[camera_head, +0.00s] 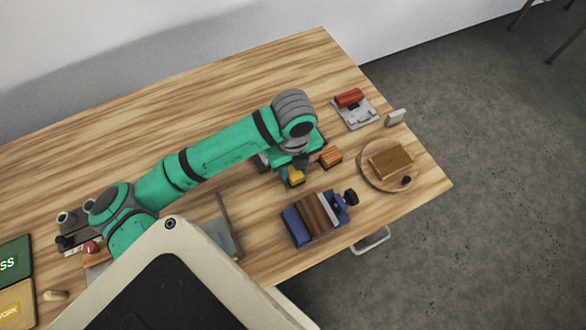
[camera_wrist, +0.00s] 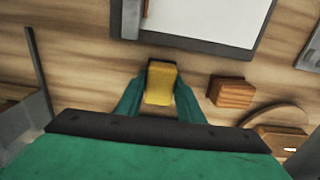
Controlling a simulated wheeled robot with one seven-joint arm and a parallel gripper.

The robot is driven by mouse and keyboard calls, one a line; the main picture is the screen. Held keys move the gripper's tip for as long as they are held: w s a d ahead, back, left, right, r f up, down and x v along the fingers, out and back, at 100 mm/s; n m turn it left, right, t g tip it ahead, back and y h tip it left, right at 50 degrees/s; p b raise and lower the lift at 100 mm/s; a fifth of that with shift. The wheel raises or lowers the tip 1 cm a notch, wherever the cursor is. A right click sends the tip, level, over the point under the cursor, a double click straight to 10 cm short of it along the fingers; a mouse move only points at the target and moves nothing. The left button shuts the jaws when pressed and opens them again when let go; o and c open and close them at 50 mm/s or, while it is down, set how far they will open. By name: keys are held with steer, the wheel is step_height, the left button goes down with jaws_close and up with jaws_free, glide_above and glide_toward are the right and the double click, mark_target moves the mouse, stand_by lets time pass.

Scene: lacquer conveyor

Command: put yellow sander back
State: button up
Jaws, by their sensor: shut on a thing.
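The yellow sander (camera_head: 296,176) is held between the fingers of my gripper (camera_head: 291,174), above the wooden table. In the wrist view the yellow sander (camera_wrist: 160,84) sits between the two green fingers of my gripper (camera_wrist: 160,90), which are shut on it. A dark edge shows at its far end. Whether its underside touches the table is hidden. A brown wooden block (camera_head: 331,157) lies just right of my gripper and also shows in the wrist view (camera_wrist: 231,92).
A blue vise-like fixture (camera_head: 296,227) holding a brown board stands in front of my gripper. A round wooden tray (camera_head: 370,178) with a brown block is at the right edge. A grey plate (camera_head: 361,116) with a red-handled object lies behind. The back left table is clear.

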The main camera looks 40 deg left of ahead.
steer(key=shift+w+d+f, duration=0.1)
steer(key=shift+d, duration=0.1)
steer(key=o, duration=1)
step_height(320, 180, up, 12)
steer(key=shift+r, duration=0.15)
